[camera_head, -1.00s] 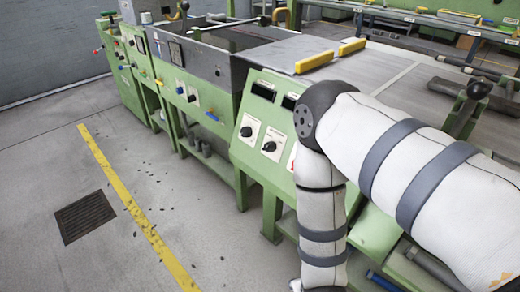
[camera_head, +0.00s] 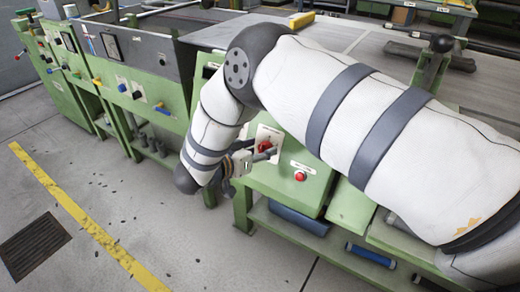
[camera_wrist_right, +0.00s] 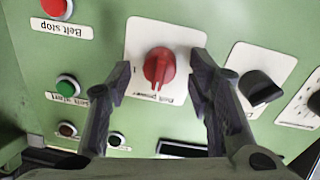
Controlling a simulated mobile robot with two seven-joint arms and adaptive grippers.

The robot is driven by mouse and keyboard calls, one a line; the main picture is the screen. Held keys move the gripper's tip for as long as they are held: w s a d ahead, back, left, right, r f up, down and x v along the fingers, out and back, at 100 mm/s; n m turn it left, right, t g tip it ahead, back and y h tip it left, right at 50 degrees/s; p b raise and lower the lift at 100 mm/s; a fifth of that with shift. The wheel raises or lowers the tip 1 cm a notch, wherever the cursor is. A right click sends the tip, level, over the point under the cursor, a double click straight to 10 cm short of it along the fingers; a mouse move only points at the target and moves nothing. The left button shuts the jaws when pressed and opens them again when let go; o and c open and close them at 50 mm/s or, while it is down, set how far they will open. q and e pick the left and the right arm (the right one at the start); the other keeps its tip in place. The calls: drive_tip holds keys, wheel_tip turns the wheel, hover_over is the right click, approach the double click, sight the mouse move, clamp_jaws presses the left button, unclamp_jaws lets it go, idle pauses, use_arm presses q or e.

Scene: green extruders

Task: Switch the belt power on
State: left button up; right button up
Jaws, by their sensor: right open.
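The red belt power knob (camera_wrist_right: 159,67) sits on a white plate (camera_wrist_right: 140,35) on the green control panel in the right wrist view. Its grip stands roughly upright in that picture. My right gripper (camera_wrist_right: 161,78) is open, with one finger on either side of the knob and a gap to it on both sides. I cannot tell whether the fingertips reach past the knob's face. In the head view the red knob (camera_head: 265,146) shows beside my right gripper (camera_head: 256,156), partly covered by it. My left gripper is not in view.
A red belt stop button (camera_wrist_right: 57,8) and a green button (camera_wrist_right: 66,86) lie left of the knob in the right wrist view. A black knob (camera_wrist_right: 258,88) is close to the right finger.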

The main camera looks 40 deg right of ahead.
drive_tip(key=shift+w+d+f, duration=0.2)
drive_tip(key=shift+d, duration=0.25)
clamp_jaws()
drive_tip(key=m+p, duration=0.1)
drive_tip(key=m, duration=0.4)
drive_tip(key=shift+r+m, duration=0.1)
drive_tip(key=shift+m, duration=0.2)
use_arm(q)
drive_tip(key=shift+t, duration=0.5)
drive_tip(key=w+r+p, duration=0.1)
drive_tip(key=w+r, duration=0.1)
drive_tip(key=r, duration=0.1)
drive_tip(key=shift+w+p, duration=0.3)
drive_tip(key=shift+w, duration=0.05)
use_arm(e)
drive_tip(key=m, duration=0.5)
drive_tip(key=shift+m+y, duration=0.3)
drive_tip(key=shift+m, duration=0.3)
